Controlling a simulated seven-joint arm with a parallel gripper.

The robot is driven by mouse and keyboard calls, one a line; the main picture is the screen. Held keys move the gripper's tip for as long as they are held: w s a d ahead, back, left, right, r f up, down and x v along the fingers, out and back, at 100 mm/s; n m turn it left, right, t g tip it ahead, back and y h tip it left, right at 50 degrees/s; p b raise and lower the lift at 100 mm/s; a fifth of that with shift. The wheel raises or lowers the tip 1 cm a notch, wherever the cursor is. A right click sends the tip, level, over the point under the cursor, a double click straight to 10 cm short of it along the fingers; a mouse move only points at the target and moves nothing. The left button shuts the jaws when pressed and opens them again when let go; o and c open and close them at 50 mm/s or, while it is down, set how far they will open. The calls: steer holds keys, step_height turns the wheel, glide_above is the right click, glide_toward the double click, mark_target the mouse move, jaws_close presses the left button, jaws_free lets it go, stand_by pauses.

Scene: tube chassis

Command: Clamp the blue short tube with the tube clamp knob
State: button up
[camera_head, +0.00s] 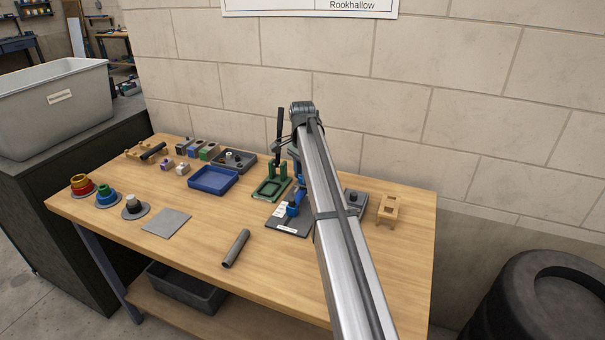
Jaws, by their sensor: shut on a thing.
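The blue short tube (293,208) lies on the tube fixture, a dark base plate (285,228) with white labels, at the middle right of the bench. My gripper (297,180) points down over the back of this fixture, just behind the tube. It is shut and appears to be on the tube clamp knob. My arm hides most of the fingers, the knob and the right side of the fixture, so the contact itself is not clear. I cannot tell how tightly the clamp sits on the tube.
A green toggle press (270,188) with a tall black handle stands close left of the fixture. A blue tray (212,181) is farther left. A grey tube (236,248) lies in front. A wooden stand (389,208) is at right. The bench's front middle is mostly clear.

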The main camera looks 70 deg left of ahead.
steer(key=shift+m, duration=2.2)
steer(key=o, duration=1.1)
steer(key=shift+c, duration=0.2)
steer(key=shift+r, duration=0.1)
step_height(320, 180, up, 14)
steer(key=shift+w+f, duration=0.1)
steer(key=shift+f, duration=0.1)
